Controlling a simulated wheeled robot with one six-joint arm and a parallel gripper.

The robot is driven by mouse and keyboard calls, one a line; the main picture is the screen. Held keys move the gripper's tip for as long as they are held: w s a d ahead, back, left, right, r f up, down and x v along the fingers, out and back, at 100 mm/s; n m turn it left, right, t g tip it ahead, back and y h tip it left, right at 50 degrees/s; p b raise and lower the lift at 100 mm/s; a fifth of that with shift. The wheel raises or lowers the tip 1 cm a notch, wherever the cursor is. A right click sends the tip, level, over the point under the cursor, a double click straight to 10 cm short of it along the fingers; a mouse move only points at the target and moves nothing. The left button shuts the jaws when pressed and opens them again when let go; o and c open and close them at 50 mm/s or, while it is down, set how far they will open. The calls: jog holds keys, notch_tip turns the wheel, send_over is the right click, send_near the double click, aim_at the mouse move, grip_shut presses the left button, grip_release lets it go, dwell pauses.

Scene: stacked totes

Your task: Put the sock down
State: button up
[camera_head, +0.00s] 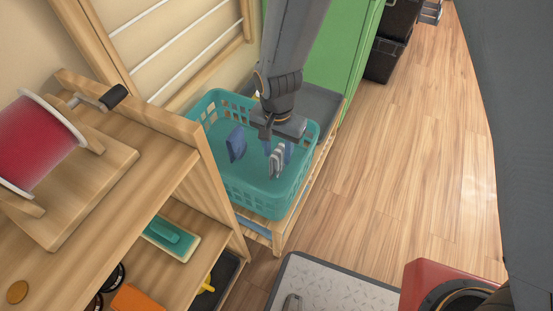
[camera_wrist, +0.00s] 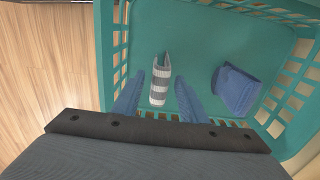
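A grey-and-white striped sock (camera_head: 277,163) is inside the teal basket (camera_head: 253,199), below my gripper (camera_head: 278,149). In the wrist view the sock (camera_wrist: 159,84) shows between the two blue fingers of my gripper (camera_wrist: 160,77), with a gap on each side. My gripper is open, pointing down into the basket, and holds nothing. The basket floor shows around the sock in the wrist view, inside the basket's slotted walls (camera_wrist: 108,50). I cannot tell exactly how far the fingertips are above the floor.
A folded blue cloth item (camera_head: 236,143) is also in the basket, to the right of the sock in the wrist view (camera_wrist: 236,90). A wooden shelf with a red spool (camera_head: 40,143) stands at left. A green cabinet (camera_head: 337,45) is behind. Open wood floor (camera_head: 420,150) lies right.

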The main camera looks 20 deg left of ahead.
notch_tip(320, 180, up, 5)
jog(key=shift+p, duration=0.45)
jog(key=shift+d+r, duration=0.2)
jog(key=shift+r, duration=0.1)
jog(key=d+r+n, duration=0.2)
jog(key=d+r, duration=1.2)
jog(key=r, duration=0.1)
jog(key=s+d+r+n, duration=0.1)
jog(key=s+d+r, duration=0.3)
jog(key=d, duration=0.2)
jog(key=s+d+r+n, duration=0.1)
jog(key=s+d+r, duration=0.2)
jog(key=d, duration=0.3)
jog(key=shift+s+r+y, duration=0.3)
jog(key=shift+s+r, duration=0.05)
jog(key=shift+s, duration=0.1)
jog(key=shift+d, duration=0.1)
